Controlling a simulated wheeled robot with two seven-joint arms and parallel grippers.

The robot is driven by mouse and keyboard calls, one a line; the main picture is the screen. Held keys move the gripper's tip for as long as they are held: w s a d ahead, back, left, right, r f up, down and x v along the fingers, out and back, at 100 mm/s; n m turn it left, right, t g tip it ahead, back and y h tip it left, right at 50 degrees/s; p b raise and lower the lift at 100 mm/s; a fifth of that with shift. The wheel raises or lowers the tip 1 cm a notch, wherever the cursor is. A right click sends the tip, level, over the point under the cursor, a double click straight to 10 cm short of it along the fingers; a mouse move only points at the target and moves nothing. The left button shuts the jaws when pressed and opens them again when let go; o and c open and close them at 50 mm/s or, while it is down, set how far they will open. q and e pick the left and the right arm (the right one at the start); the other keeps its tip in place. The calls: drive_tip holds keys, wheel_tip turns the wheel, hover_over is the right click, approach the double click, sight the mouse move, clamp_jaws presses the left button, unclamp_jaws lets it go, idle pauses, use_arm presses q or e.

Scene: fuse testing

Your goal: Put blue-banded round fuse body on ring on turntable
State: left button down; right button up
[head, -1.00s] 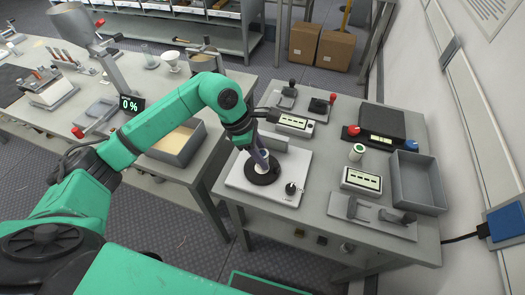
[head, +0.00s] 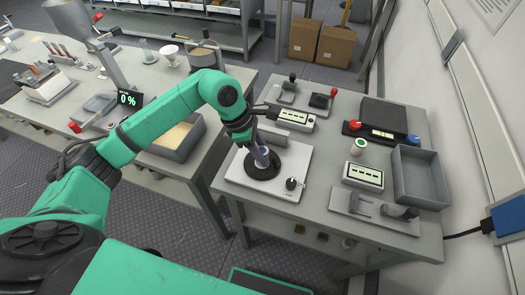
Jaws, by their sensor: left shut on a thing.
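My left gripper (head: 260,155) reaches down over the turntable (head: 262,169), a dark round disc on a pale square plate (head: 241,178). It is shut on a small pale round body (head: 264,150), which I take to be the fuse body. The fingers hide much of it, and I cannot make out a blue band. The body is over the disc; I cannot tell whether it touches the ring, which is hidden by the gripper and the body. My right gripper is not in view.
To the right on the same table stand a green-topped cylinder (head: 357,147), a small display box (head: 363,175), a grey open bin (head: 418,178) and a dark device with red and blue knobs (head: 382,118). A knob (head: 291,184) sits at the plate's front right.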

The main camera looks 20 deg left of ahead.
use_arm(q)
drive_tip(key=shift+f+b, duration=0.35)
drive_tip(key=shift+f, duration=0.05)
drive_tip(key=shift+c, duration=2)
unclamp_jaws()
drive_tip(key=shift+r, duration=0.1)
